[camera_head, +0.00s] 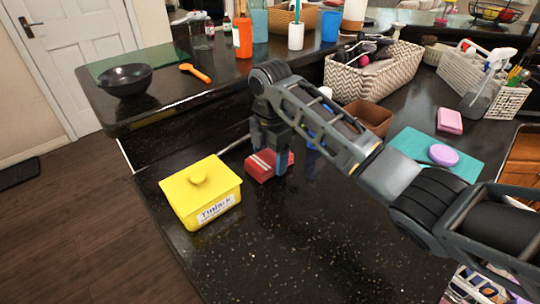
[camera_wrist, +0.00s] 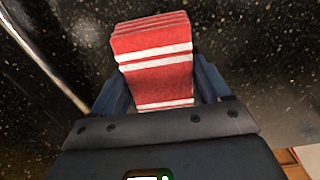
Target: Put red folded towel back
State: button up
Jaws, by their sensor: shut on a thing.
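The red folded towel (camera_head: 262,166) with white stripes is at the dark counter, to the right of a yellow lidded box. In the wrist view the towel (camera_wrist: 154,60) lies between the two fingers, its folded layers facing away from me. My gripper (camera_head: 268,160) points down and is shut on the towel; it also shows in the wrist view (camera_wrist: 160,88). I cannot tell whether the towel touches the counter or is just above it. Part of the towel is hidden by the fingers.
The yellow box (camera_head: 201,192) stands close on the left. A brown open box (camera_head: 368,117), a woven basket (camera_head: 376,75) and a teal mat (camera_head: 436,152) with a purple sponge (camera_head: 443,155) are at the right. A raised ledge holds a black bowl (camera_head: 126,79). The front counter (camera_head: 300,245) is clear.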

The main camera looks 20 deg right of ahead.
aim_at(270, 156)
jog(key=shift+f, duration=0.1)
jog(key=o, duration=1)
notch_tip(270, 156, up, 12)
jog(key=shift+r+p, duration=0.15)
jog(key=shift+p, duration=0.4)
